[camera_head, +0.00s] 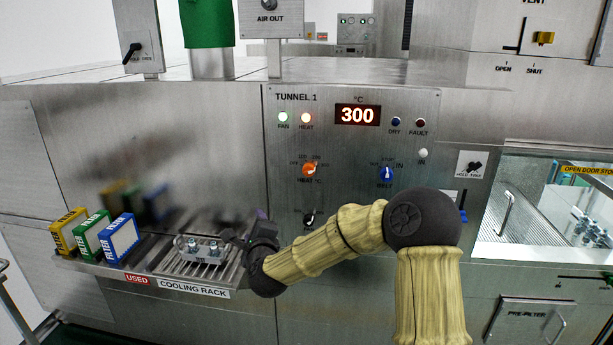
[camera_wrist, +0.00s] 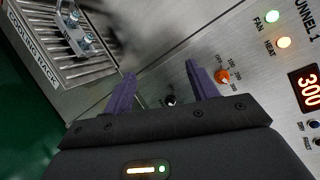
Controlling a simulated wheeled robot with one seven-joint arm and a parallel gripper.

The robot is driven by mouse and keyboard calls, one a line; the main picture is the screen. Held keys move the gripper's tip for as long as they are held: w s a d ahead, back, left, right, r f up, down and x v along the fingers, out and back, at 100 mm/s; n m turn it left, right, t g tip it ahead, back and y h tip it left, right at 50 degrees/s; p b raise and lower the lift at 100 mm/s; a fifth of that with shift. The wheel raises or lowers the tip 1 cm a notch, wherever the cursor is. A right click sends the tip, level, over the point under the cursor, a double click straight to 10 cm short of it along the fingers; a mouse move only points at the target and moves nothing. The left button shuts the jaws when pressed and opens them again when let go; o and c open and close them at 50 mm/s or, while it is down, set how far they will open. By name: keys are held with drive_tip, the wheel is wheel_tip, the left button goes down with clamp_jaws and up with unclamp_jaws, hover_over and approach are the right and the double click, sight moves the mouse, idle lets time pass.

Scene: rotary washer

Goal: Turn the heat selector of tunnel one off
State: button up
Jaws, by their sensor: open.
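The heat selector of tunnel one is an orange knob (camera_head: 309,169) on the steel TUNNEL 1 panel, below the lit FAN and HEAT lamps. In the wrist view the orange knob (camera_wrist: 222,76) shows just right of my gripper's right finger, apart from it. The red display (camera_head: 357,115) reads 300. My gripper (camera_wrist: 160,90) is open and empty, its two purple fingers spread in front of the panel. In the head view my gripper (camera_head: 258,222) is beside the cooling rack, lower left of the orange knob, its fingers mostly hidden. The knob's exact pointer setting is too small to tell.
A blue BELT knob (camera_head: 387,174) is to the right. A black knob (camera_head: 309,218) sits below the heat selector. The cooling rack (camera_head: 185,286) juts out at left, holding a metal part (camera_head: 203,250) and several boxes (camera_head: 92,236). The panel front around the orange knob is clear.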

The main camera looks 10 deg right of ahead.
sight(307, 173)
drive_tip(key=w+d+r+m+h, duration=0.1)
drive_tip(key=d+m+h, duration=0.3)
drive_tip(key=m, duration=0.4)
drive_tip(key=w+d+r+m+h, duration=0.2)
drive_tip(key=d+m+h, duration=0.3)
drive_tip(key=m, duration=0.3)
drive_tip(key=shift+w+d+r+m, duration=0.3)
drive_tip(key=shift+d+r, duration=0.1)
drive_tip(key=shift+r, duration=0.5)
drive_tip(key=shift+w+d, duration=0.1)
drive_tip(key=p+x, duration=0.6)
drive_tip(key=x, duration=1.1)
drive_tip(key=shift+w+r, duration=0.15)
drive_tip(key=c, duration=0.9)
